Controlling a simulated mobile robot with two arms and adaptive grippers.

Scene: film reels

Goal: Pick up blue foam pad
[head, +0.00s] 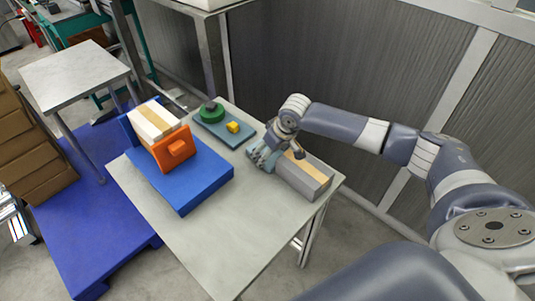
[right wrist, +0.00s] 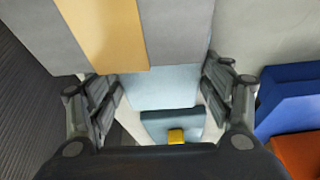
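A light blue pad (right wrist: 165,85) sits against the end of a grey box with a tan stripe (right wrist: 175,35) in the right wrist view. In the head view this grey box (head: 318,185) lies near the table's right edge, and the pad is largely hidden by my right gripper (head: 262,156). The fingers of my right gripper (right wrist: 163,92) are spread apart, one on each side of the pad. I cannot tell whether either finger touches it. My left gripper is not in view.
On the grey table (head: 235,240), a deep blue slab (head: 207,187) carries an orange holder (head: 172,152) and a white striped box (head: 150,120). A teal plate (head: 238,141) bears a green reel (head: 212,113) and a yellow block (head: 234,127). The table's front is clear.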

